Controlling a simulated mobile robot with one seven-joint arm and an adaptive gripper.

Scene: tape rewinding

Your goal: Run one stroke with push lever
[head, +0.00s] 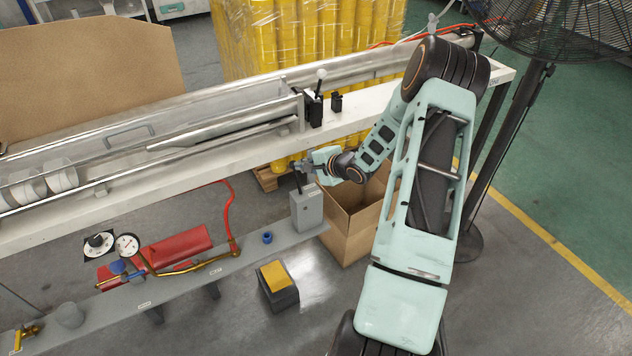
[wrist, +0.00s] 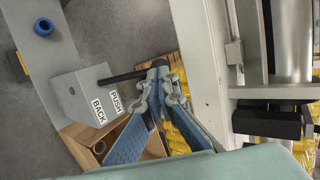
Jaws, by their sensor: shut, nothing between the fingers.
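The push lever is a thin black rod (wrist: 122,77) that sticks out of a grey control box (wrist: 75,97) labelled PUSH and BACK. In the head view the grey box (head: 306,210) stands at the right end of a low grey shelf, and the lever (head: 298,184) rises from its top. My gripper (head: 304,165) is at the lever's upper end. In the wrist view my gripper's blue-padded fingers (wrist: 158,66) are closed together, with nothing between them. Their tips overlap the lever's free end; I cannot tell whether they touch it.
The white machine frame (head: 230,160) with its metal tubes runs behind my gripper. A black block with a knobbed lever (head: 315,108) sits on it. An open cardboard box (head: 352,220) stands below. A pedal with a yellow top (head: 274,275) is on the floor. A blue ring (head: 267,238) lies on the shelf.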

